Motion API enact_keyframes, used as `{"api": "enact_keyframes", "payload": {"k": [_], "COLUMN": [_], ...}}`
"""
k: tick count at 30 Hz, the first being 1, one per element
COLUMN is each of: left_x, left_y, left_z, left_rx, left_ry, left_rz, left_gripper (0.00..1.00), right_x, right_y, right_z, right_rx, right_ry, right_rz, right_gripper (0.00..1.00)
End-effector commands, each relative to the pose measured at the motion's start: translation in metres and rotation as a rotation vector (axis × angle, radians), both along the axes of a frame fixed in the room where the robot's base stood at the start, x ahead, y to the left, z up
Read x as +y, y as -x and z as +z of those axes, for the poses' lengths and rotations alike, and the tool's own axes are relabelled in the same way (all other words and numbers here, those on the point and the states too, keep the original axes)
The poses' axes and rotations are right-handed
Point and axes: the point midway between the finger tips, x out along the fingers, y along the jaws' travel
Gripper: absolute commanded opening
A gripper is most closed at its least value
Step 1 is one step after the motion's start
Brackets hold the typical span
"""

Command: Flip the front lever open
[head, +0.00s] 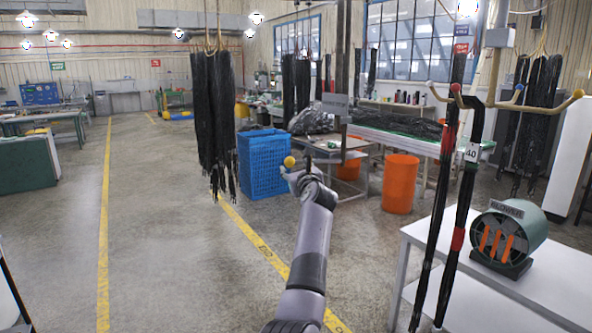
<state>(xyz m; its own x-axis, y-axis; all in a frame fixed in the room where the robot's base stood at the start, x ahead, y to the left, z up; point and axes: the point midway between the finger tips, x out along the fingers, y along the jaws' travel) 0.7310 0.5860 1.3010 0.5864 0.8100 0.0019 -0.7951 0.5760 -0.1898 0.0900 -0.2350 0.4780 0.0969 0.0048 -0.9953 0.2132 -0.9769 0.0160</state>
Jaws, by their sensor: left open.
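My left arm reaches up from the bottom middle of the head view. Its left gripper (298,170) is open, pointing away from me, in front of the work table area. A yellow ball (289,161) shows at the gripper's left finger; I cannot tell whether it is touching or what it is fixed to. No part is clearly recognisable as the front lever. My right gripper is not in view.
Black hoses (213,120) hang left of the gripper. A blue crate (263,165) and an orange bin (400,184) stand behind. Two black hoses hang at the right by a white table (545,268) bearing a green drum (510,232). The left floor is clear.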

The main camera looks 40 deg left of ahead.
Motion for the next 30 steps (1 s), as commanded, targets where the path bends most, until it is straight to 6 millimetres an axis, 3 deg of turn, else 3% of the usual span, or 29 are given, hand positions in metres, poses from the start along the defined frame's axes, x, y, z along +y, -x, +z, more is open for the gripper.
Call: {"api": "enact_keyframes", "payload": {"k": [3,11,24,30], "left_x": [0.0,-0.013,-0.079,-0.095], "left_y": [0.0,0.007,0.055,0.067], "left_z": [0.0,-0.001,-0.002,-0.001], "left_rx": [0.0,-0.001,0.0,0.002], "left_ry": [0.0,0.0,0.002,0.0], "left_rz": [0.0,-0.001,-0.002,0.0], "left_gripper": [0.49,0.49,0.49,0.49], "right_x": [-0.003,-0.003,-0.001,-0.001], "right_y": [0.01,0.006,0.004,0.004], "right_z": [-0.001,0.0,0.0,0.0], "right_rx": [0.014,0.01,0.006,0.006], "right_ry": [0.004,0.003,0.001,0.001], "right_rz": [0.001,0.001,0.0,0.0], "right_gripper": [0.43,0.43,0.43,0.43]}}
